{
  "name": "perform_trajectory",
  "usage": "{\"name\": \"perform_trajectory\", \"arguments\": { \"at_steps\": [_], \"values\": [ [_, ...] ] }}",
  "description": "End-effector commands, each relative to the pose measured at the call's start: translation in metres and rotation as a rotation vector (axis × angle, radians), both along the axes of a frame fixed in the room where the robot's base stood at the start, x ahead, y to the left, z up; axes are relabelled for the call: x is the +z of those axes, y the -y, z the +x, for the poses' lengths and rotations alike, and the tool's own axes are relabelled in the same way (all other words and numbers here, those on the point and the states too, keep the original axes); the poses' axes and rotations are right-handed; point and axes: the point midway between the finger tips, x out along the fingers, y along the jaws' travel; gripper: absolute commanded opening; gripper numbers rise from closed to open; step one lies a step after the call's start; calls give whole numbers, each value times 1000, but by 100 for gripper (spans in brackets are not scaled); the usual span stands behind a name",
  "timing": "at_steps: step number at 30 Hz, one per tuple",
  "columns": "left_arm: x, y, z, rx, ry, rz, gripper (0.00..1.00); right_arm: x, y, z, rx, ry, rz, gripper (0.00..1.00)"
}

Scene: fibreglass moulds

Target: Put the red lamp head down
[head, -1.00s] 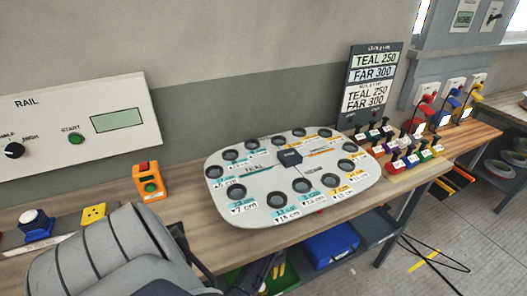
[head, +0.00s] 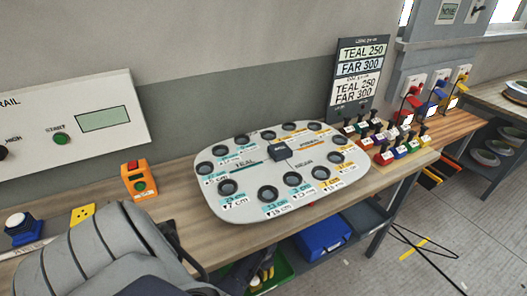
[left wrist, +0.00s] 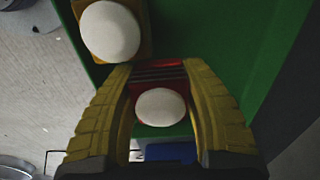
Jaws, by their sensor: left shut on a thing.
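The red lamp head (left wrist: 160,71) shows in the left wrist view as a red body with a white dome. My left gripper (left wrist: 158,82) has its two yellow fingers closed on either side of it. A green tray (left wrist: 255,60) lies behind it in that view; I cannot tell whether the lamp head touches it. In the head view my left gripper (head: 262,277) is low at the bottom edge, by the green tray (head: 285,270) under the bench. The lamp head cannot be made out there. My right gripper is not in view.
A yellow lamp head (left wrist: 111,31) with a white dome sits in the green tray beside the held one. A blue bin (head: 323,236) stands right of the tray under the bench. The bench (head: 190,200) carries a grey board with round holes (head: 285,165).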

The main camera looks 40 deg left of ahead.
Motion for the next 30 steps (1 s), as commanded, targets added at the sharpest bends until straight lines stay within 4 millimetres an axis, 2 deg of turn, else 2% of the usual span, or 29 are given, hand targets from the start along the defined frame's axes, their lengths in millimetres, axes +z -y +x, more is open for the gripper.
{"name": "perform_trajectory", "arguments": {
  "at_steps": [6, 27, 28, 30],
  "values": [
    [-10, 0, 0, -1, 1, 0, 0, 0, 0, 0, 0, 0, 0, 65],
    [-20, 0, 0, -1, 0, 0, 0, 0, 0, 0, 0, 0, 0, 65],
    [-21, 0, 0, -1, 0, 0, 46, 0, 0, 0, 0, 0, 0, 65],
    [-20, 0, 0, -1, 0, 0, 54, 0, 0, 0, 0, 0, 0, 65]
  ]
}}
